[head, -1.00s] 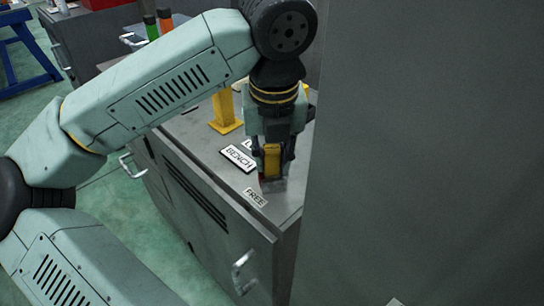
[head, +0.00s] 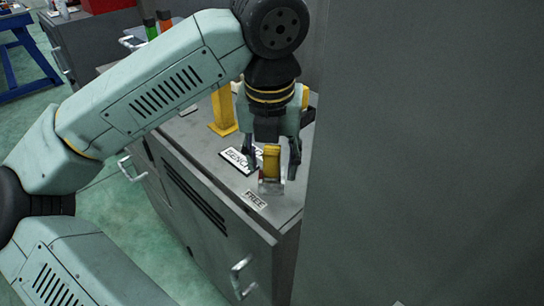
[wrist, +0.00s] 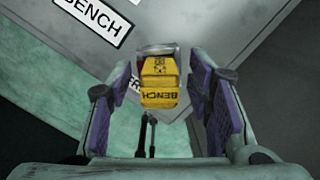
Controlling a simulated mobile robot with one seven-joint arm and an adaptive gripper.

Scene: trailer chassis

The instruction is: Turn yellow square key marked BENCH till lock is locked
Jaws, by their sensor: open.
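The yellow square key (head: 271,163) marked BENCH stands on a grey metal lock base (head: 271,187) near the front corner of the cabinet top. In the wrist view the key (wrist: 159,82) shows its BENCH lettering upside down, with the metal base (wrist: 158,49) behind it. My gripper (head: 272,172) is open, pointing down, with one finger on each side of the key. The wrist view shows a gap between the key and both purple finger pads of my gripper (wrist: 163,98). A FREE label (head: 255,200) lies in front of the lock. Any locked mark is hidden.
A BENCH plate (head: 235,160) lies on the grey cabinet top (head: 205,137), left of the lock, partly behind a finger. A yellow post (head: 222,112) stands farther back. A tall grey panel (head: 425,150) rises close on the right.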

